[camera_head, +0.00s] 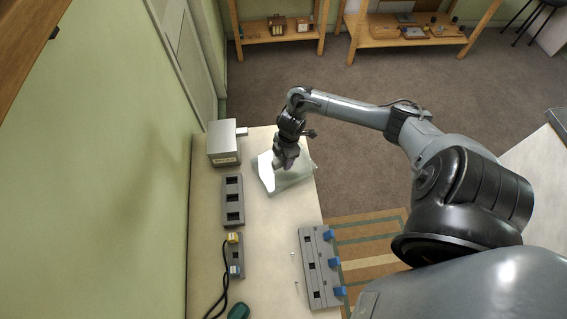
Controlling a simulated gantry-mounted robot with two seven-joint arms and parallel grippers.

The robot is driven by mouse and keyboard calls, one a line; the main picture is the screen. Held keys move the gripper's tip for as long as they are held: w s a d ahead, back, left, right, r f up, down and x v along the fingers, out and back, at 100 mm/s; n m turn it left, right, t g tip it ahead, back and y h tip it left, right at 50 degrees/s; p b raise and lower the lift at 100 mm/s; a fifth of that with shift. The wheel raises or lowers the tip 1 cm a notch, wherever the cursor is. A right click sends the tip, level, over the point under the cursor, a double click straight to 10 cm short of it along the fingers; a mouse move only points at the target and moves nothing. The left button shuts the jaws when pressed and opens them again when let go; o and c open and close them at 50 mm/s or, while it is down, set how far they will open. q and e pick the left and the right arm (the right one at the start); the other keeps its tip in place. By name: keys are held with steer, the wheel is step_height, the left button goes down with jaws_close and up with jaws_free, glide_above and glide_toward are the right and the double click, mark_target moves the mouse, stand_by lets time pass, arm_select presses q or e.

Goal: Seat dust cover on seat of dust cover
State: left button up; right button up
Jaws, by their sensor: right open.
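A pale, greenish translucent piece (297,181), which looks like the dust cover, lies at the far right part of the white bench, tilted a little in the picture. A bright white patch shows at its left side. My right gripper (282,164) points down over this piece, and its fingers hide part of it. It is open, and I cannot tell whether it touches the piece. I cannot make out the seat of the dust cover for certain. My left gripper is not in view.
A grey box (222,150) stands at the bench's far left. Grey slotted blocks (233,201) line the left side, one with a black cable (222,292). A long grey fixture (313,268) with blue parts (328,235) sits front right. The bench's middle (270,225) is mostly clear.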

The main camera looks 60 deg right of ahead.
steer(key=shift+f, duration=0.25)
stand_by(0.5)
jaws_close()
